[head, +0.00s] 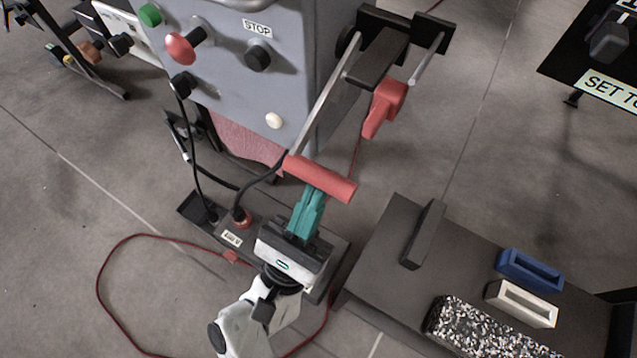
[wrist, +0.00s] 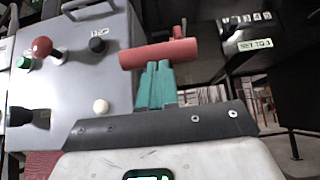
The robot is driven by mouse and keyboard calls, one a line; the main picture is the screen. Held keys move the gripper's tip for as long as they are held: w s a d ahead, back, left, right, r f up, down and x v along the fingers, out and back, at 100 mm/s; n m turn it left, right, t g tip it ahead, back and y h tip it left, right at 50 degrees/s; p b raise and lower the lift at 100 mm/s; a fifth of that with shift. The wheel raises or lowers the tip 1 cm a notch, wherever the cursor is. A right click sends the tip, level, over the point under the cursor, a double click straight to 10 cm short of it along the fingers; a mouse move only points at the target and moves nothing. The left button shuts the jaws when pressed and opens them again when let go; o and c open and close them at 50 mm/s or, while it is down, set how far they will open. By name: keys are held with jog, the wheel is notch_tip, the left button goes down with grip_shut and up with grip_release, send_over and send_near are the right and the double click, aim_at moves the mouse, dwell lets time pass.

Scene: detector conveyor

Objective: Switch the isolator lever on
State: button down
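A red lever (head: 383,108), which looks like the isolator lever, sits beside the grey cabinet's right side, below a black bracket. Its end shows small in the wrist view (wrist: 179,31). A thick red cylindrical bar (head: 320,178) on a metal rod lies nearer to me, also across the middle of the wrist view (wrist: 158,54). My gripper (head: 310,200) has its teal fingers close together, tips at the red bar's near side, overlapping it in view. The fingers lie side by side along the bar, not around it; contact is unclear. The red lever is beyond the bar, apart from my gripper.
The grey cabinet (head: 240,85) carries a green button, red and black knobs, and a STOP label. A black bracket (head: 385,45) stands above the lever. A dark table (head: 380,260) with blue, white and speckled blocks is at right. A red cable (head: 100,290) loops on the floor.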

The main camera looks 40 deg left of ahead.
notch_tip(320, 180, up, 21)
jog(key=g+h+p, duration=0.2)
jog(key=g+p, duration=0.7)
jog(key=p, duration=2.4)
jog(key=shift+w+h, duration=0.2)
jog(key=shift+h, duration=0.2)
jog(key=shift+w+r, duration=0.1)
jog(key=shift+r, duration=0.1)
